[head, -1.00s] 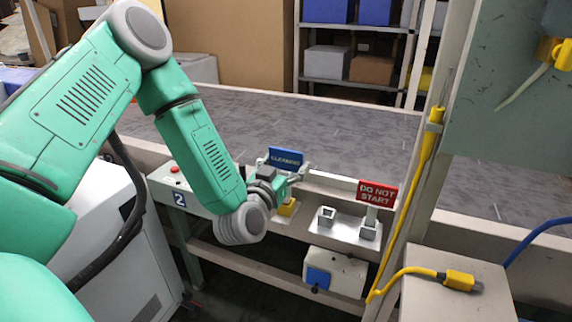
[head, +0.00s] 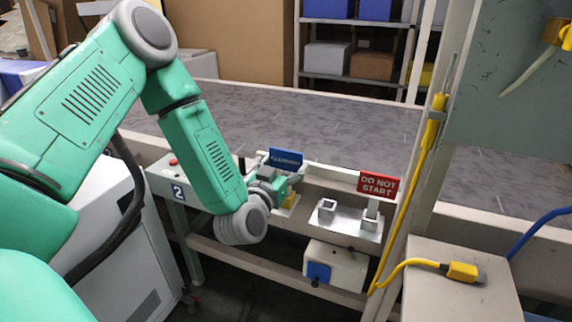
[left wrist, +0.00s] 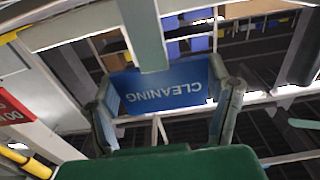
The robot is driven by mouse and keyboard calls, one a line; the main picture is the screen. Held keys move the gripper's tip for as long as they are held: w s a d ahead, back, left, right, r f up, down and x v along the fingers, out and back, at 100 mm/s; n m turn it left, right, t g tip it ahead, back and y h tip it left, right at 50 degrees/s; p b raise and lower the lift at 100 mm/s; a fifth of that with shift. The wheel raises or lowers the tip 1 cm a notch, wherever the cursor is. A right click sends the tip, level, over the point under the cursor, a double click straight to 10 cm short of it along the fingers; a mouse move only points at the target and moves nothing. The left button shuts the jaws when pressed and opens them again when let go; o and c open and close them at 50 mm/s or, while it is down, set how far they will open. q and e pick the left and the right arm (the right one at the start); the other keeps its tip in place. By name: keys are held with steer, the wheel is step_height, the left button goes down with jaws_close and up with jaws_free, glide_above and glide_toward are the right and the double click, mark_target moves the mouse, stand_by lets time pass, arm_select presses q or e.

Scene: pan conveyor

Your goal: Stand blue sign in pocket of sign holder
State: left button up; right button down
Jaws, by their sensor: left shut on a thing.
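The blue sign (head: 286,158), lettered CLEANING, is held between the fingers of my left gripper (head: 291,180). In the left wrist view the blue sign (left wrist: 172,86) appears upside down between the two fingers, with its pale post running up the picture. The sign holder (head: 345,221) is a pale metal plate with two square pockets, to the right of my left gripper. Its left pocket (head: 327,211) looks empty. A red DO NOT START sign (head: 378,185) stands over the right pocket. The blue sign's lower end is hidden behind my gripper. My right gripper is not in view.
A yellow block (head: 290,201) shows just below my left gripper. The grey conveyor (head: 300,125) runs behind the rail. A post with a yellow cable (head: 428,140) stands right of the holder, beside a grey cabinet (head: 450,300). A white box (head: 336,271) hangs below.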

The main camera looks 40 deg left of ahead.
arm_select(q)
steer(key=shift+f+b, duration=0.35)
steer(key=shift+f, duration=0.2)
steer(key=o, duration=1.3)
steer(key=shift+c, duration=0.2)
steer(key=v, duration=1.2)
steer(key=shift+f, duration=0.2)
